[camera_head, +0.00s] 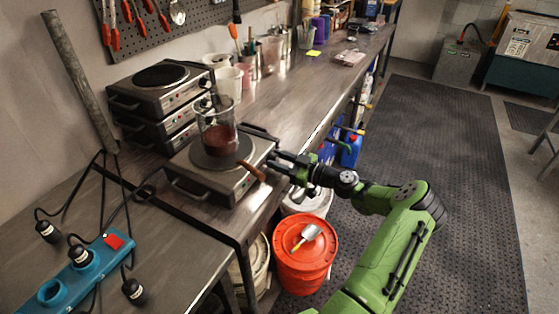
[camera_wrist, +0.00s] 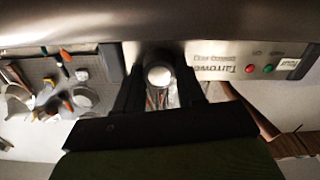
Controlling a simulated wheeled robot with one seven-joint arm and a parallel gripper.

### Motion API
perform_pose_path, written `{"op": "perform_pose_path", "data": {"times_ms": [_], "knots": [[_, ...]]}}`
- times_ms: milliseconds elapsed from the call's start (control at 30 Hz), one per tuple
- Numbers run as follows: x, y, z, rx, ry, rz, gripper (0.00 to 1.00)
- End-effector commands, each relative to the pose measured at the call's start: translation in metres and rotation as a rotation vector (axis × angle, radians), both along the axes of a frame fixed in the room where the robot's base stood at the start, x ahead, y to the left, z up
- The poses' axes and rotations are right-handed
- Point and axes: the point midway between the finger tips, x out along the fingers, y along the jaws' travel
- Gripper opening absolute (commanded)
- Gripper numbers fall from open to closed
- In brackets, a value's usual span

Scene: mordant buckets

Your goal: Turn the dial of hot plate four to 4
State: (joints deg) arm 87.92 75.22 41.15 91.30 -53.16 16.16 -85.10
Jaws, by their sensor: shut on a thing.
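A hot plate (camera_head: 239,182) stands on the bench with a glass beaker (camera_head: 217,138) of dark red liquid on its round plate. My gripper (camera_head: 275,160) is at its front face. In the wrist view the hot plate's front panel (camera_wrist: 203,52) is upside down, with a brand name, a red light (camera_wrist: 250,68) and a green light (camera_wrist: 268,68). A round pale dial (camera_wrist: 159,75) sits between the fingers of my gripper (camera_wrist: 158,88), which are shut on it. The dial's numbers and pointer cannot be read. A small white tag (camera_wrist: 289,64) is too blurred to read.
More hot plates (camera_head: 160,92) are stacked behind. A brown handle (camera_head: 252,171) juts over the front edge near my gripper. A blue power strip (camera_head: 82,272) with black plugs lies at lower left. An orange-lidded bucket (camera_head: 306,258) stands below the bench edge.

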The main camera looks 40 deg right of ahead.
Motion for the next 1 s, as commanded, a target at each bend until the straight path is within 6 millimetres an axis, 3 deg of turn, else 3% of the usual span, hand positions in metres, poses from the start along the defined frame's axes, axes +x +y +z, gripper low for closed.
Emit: {"op": "perform_pose_path", "data": {"times_ms": [267,1000], "knots": [[0.0001,-0.0004,0.0001,0.144,0.052,0.000,0.08],[0.0007,-0.0023,0.0002,0.801,0.285,0.000,0.08]]}}
